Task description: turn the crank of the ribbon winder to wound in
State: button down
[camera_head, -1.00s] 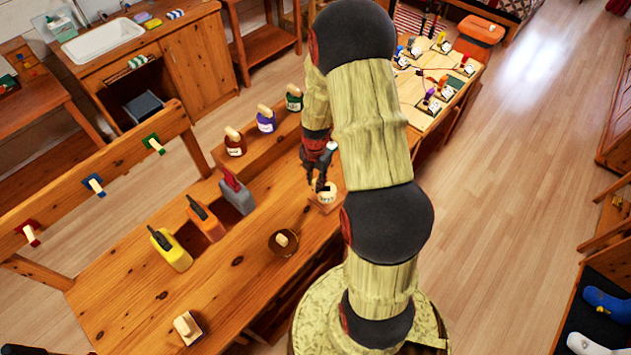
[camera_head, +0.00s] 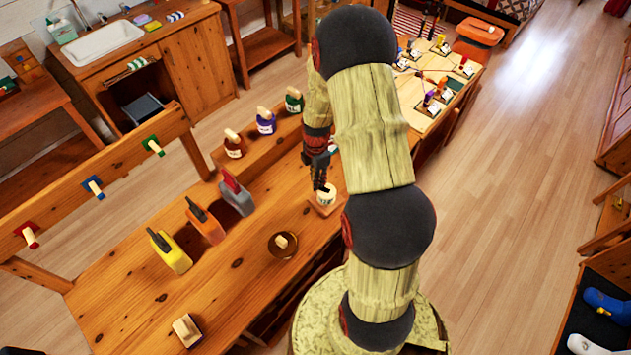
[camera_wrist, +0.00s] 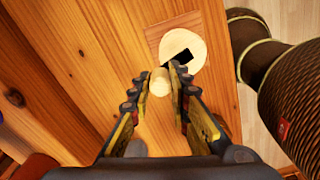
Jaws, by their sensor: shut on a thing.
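The ribbon winder (camera_head: 325,198) is a pale round drum on a small square wooden base near the bench's edge, partly hidden by my gripper (camera_head: 321,182) in the head view. In the wrist view the winder's cream disc (camera_wrist: 184,46) has a black crank arm (camera_wrist: 180,58) across it. A pale round crank knob (camera_wrist: 159,82) sits between the fingertips of my gripper (camera_wrist: 160,78), which is shut on it. The gripper points down at the winder from above. The drum's lettering is too small to read.
Small labelled bottles (camera_head: 265,123) stand on a raised shelf behind. Bare bench lies left of the winder.

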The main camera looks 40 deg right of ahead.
jog(key=s+d+m, duration=0.3)
jog(key=d+m, duration=0.2)
jog(key=m, duration=1.5)
jog(key=shift+s+a+m+p, duration=0.15)
jog(key=shift+s+a+m, duration=0.5)
jog(key=shift+m, duration=2.65)
jog(key=shift+s+a+m+p, duration=0.2)
jog(key=shift+s+a+m, duration=0.5)
jog(key=shift+m, duration=2.6)
jog(key=shift+s+a+m+p, duration=0.25)
jog(key=shift+s+m, duration=0.7)
jog(key=shift+m, duration=2.35)
jog(key=c, duration=1.6)
grip_release()
jog(key=shift+a, duration=0.1)
jog(key=shift+c, duration=0.2)
